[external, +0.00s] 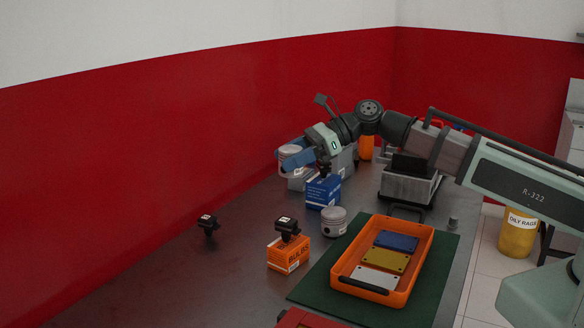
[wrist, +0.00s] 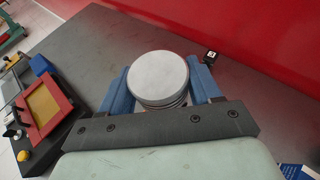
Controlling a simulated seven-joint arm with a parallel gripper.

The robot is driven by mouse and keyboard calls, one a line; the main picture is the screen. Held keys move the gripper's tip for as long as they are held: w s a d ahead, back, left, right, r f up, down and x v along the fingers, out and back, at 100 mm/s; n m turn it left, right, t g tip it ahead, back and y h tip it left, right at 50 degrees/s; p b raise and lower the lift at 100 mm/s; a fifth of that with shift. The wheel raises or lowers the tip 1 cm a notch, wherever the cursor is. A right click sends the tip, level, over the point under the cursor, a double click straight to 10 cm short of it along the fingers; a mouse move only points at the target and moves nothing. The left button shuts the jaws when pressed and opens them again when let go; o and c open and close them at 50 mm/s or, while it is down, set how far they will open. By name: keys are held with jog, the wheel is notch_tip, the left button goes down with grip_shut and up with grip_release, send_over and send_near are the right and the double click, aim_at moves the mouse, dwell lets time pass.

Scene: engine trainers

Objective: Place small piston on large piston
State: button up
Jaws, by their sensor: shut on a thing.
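My gripper (external: 292,158) has blue fingers. They are shut around a round light-grey piston (external: 289,149), held in the air above the table's far part. In the wrist view my gripper (wrist: 160,92) has one finger on each side of this piston (wrist: 158,76), whose flat round top faces the camera. Another grey piston (external: 334,222) stands upright on the table, to the right of and nearer than the held one, apart from it. I cannot tell from their sizes which is the small one. The held piston's lower part is partly hidden by the fingers.
A blue box (external: 323,191) stands close below my gripper. An orange box (external: 288,254) carries a black part (external: 287,228). Another black part (external: 208,223) stands at left. An orange tray (external: 425,262) with coloured plates lies on a green mat (external: 320,284). The table's left front is mostly clear.

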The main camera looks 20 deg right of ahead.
jog(key=w+d+r+n+g, duration=0.1)
jog(key=w+d, duration=0.2)
jog(key=d, duration=0.4)
jog(key=w+d, duration=0.4)
jog(key=d, duration=0.3)
send_over(334, 212)
notch_tip(334, 212, down, 4)
jog(key=shift+w+d+f, duration=0.1)
jog(key=shift+f, duration=5.3)
jog(key=shift+f, duration=0.5)
jog(key=o, duration=1.2)
jog(key=shift+r, duration=0.1)
jog(key=shift+d+r, duration=0.2)
jog(key=shift+r, duration=0.35)
jog(key=v, duration=1.1)
jog(key=shift+w+d+r, duration=0.1)
jog(key=shift+d, duration=0.15)
